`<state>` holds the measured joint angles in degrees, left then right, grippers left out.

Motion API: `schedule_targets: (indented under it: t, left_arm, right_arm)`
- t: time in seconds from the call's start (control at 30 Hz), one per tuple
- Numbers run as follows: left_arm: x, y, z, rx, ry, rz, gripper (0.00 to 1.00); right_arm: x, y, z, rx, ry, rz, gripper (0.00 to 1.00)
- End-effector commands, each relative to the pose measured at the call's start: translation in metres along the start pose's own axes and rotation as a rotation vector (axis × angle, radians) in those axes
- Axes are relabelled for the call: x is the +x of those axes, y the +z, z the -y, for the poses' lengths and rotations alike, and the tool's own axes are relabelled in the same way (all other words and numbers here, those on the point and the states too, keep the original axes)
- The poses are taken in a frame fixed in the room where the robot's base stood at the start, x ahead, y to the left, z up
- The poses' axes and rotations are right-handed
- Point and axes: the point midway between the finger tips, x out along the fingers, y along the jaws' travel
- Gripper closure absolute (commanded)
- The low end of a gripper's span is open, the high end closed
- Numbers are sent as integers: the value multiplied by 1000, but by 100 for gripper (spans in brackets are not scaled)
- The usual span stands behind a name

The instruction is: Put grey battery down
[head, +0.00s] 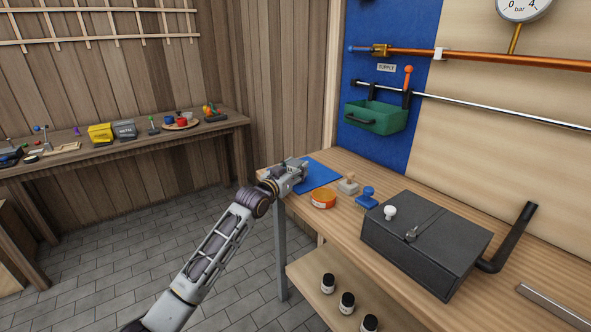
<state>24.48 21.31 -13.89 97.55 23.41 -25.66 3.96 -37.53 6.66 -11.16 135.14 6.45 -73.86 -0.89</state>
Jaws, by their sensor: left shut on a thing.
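My left gripper (298,167) reaches in from the left and is over the near left part of the blue mat (322,177), at the left end of the wooden workbench. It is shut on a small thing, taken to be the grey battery. The fingers mostly hide it, and its grey blends with theirs. I cannot tell whether it touches the mat. My right gripper is out of the picture.
An orange round tin (323,199), a beige-handled stamp (348,184) and a blue stamp (367,197) stand right of the mat. A dark metal box (425,240) fills the bench middle. A green bin (375,117) hangs above. Small bottles (347,302) stand on the lower shelf.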

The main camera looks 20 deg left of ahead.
Motion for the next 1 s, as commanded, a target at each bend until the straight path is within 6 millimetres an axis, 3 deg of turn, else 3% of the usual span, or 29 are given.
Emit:
schedule_targets:
  t: [0.03, 0.2, 0.67, 1.0]
  left_arm:
    - [0, 1, 0, 0, 0, 1, 55]
    - [0, 1, 0, 0, 0, 0, 34]
    - [-1, -2, 0, 0, 0, 0, 34]
    - [-20, -2, 0, 0, -1, 0, 34]
  right_arm:
    - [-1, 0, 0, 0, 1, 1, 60]
    - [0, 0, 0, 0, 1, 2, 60]
    - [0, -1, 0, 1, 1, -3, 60]
    - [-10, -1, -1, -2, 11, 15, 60]
